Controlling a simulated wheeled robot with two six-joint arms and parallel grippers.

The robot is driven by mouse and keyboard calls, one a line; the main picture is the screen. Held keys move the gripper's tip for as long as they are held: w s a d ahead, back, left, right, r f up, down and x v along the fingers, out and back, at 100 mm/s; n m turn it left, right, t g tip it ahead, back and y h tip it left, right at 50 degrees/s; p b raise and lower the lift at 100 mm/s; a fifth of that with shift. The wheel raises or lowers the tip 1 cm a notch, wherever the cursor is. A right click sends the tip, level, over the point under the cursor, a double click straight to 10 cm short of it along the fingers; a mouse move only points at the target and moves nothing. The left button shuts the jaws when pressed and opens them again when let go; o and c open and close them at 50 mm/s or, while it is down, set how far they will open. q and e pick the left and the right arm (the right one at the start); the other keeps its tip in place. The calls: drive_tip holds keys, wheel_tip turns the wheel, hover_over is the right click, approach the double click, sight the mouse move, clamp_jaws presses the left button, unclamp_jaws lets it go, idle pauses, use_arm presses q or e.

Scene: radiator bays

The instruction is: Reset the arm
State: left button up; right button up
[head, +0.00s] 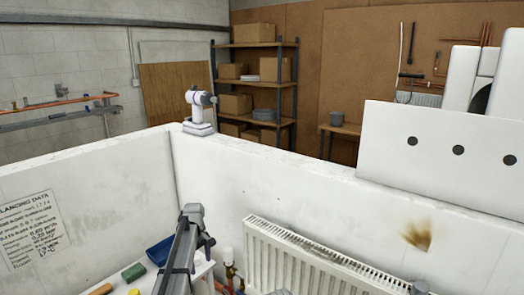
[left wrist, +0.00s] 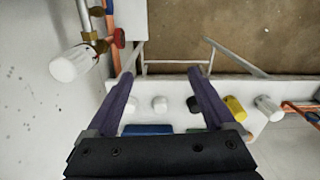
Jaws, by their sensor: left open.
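My left gripper (left wrist: 162,74) is open in the left wrist view. Its two dark purple fingers stand apart, with nothing held between them. Beyond and below the fingers is a white shelf or bench top (left wrist: 176,92) with small white, black, yellow and blue pieces. I cannot tell how far the fingers are above it. In the head view my left arm (head: 182,256) reaches in at the bottom, beside the low white wall and left of the radiator (head: 310,264). My right gripper shows in neither view.
A white-capped valve (left wrist: 72,64) on a pipe is left of the fingers; another white cap (left wrist: 268,106) lies right. A blue tray (head: 160,250) and green block (head: 133,272) are left of my arm. A white device (head: 199,112) stands on the wall corner. Shelving (head: 285,88) stands behind.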

use_arm(q)
drive_tip(key=s+d+m, duration=0.5)
drive_tip(key=s, duration=0.7)
drive_tip(key=s+d+m, duration=0.5)
drive_tip(key=s+d, duration=0.1)
drive_tip(key=s, duration=0.6)
drive_tip(key=s+d+m+y, duration=0.1)
drive_tip(key=s+d+m, duration=0.4)
drive_tip(key=s, duration=0.7)
drive_tip(key=shift+s+d, duration=0.3)
drive_tip(key=shift+d, duration=0.05)
